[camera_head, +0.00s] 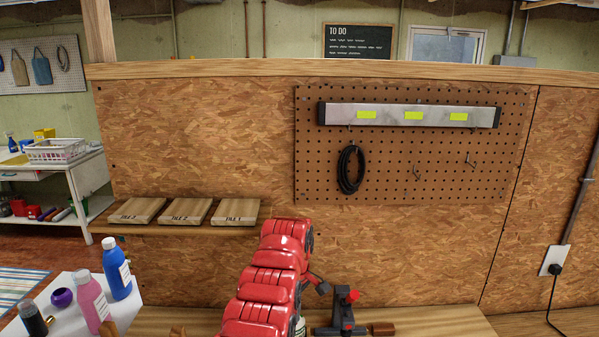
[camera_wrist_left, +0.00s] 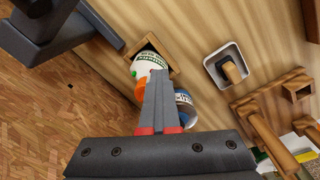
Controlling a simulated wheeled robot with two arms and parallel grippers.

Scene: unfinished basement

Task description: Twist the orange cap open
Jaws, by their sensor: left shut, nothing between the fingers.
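In the left wrist view, my left gripper (camera_wrist_left: 158,80) is shut and empty, its fingers pointing down over the bench. An orange cap (camera_wrist_left: 140,90) shows just left of the fingertips, partly hidden behind them. I cannot tell whether the fingers touch the cap. A blue bottle (camera_wrist_left: 184,100) with a white label is right of the fingers, partly hidden. In the head view, my red arm covers most of this spot. My right gripper is not in view.
A dark vise with a red part (camera_head: 343,316) stands on the wooden bench (camera_head: 440,324). Blue (camera_head: 117,268) and pink (camera_head: 91,300) bottles stand on a white table at left.

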